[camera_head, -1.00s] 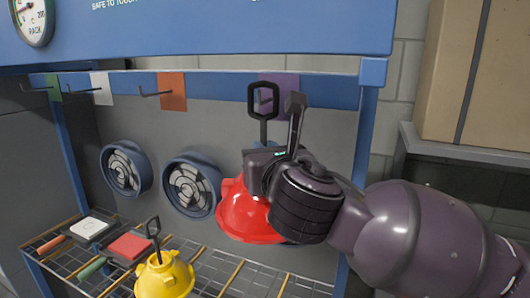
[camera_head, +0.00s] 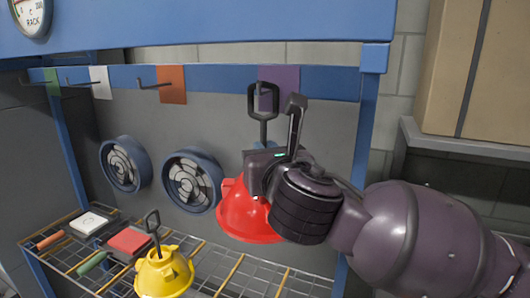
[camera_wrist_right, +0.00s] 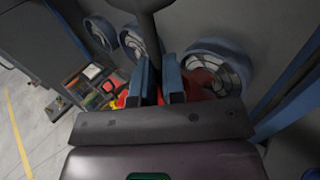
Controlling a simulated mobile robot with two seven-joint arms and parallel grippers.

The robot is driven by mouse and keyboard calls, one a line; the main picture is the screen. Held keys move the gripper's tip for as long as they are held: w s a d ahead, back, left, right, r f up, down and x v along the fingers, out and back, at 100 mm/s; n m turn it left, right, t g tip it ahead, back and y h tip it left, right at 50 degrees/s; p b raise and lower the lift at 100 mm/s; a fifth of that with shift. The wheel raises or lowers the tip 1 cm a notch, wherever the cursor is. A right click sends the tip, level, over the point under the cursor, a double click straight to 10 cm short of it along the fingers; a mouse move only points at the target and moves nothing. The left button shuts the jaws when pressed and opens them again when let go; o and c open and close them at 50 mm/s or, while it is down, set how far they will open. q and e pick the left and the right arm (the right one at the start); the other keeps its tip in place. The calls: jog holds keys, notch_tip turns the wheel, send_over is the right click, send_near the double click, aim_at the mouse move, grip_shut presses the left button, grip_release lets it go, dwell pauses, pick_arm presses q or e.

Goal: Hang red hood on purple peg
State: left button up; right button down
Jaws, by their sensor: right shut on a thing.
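The red hood (camera_head: 245,215) hangs upright in the air in front of the rack's back panel. Its dark stem ends in a loop handle (camera_head: 264,117) at the top. My right gripper (camera_head: 272,165) is shut on the stem, between loop and dome. In the right wrist view, the gripper's fingers (camera_wrist_right: 159,82) close around the dark stem, with red behind them. The purple tag (camera_head: 285,86) marks the purple peg, which is largely hidden behind the loop. The loop overlaps the tag's left part; I cannot tell whether it is around the peg. My left gripper is out of view.
Orange (camera_head: 172,85), white (camera_head: 100,83) and green tags with pegs line the rail to the left. A yellow hood (camera_head: 163,273) stands on the wire shelf (camera_head: 225,262), beside red and white blocks. A rack post is close right.

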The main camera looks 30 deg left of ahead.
jog(key=c, duration=1.1)
grip_release()
jog(key=shift+f, duration=0.1)
jog(key=shift+d, duration=0.1)
jog(key=b+v, duration=0.1)
jog(key=v, duration=0.9)
jog(key=shift+s+d+b, duration=0.2)
jog(key=shift+s+b, duration=0.1)
jog(key=shift+b, duration=0.1)
